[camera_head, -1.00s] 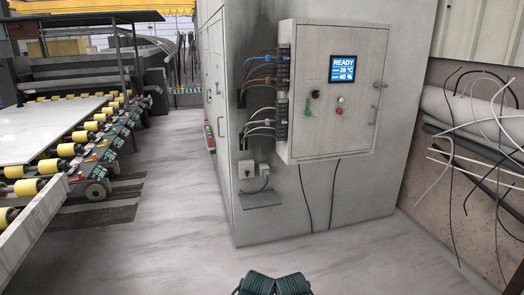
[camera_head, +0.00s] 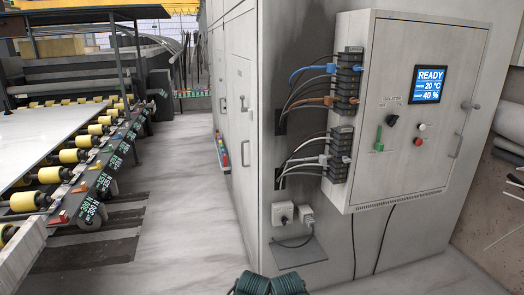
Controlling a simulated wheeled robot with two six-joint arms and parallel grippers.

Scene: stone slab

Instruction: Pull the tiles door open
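No door marked as a tiles door can be made out. A large grey enclosure (camera_head: 297,232) stands in the middle to right. Its left side has tall door panels (camera_head: 237,95) with small handles, seen at a steep angle, all looking shut. On its front hangs a light control cabinet with a shut door (camera_head: 408,150).
A roller conveyor with yellow rollers (camera_head: 41,201) and a pale slab (camera_head: 35,133) runs along the left. Free floor (camera_head: 180,190) lies between conveyor and enclosure. Cables (camera_head: 312,75) and a small socket box (camera_head: 283,214) stick out at the enclosure's near corner.

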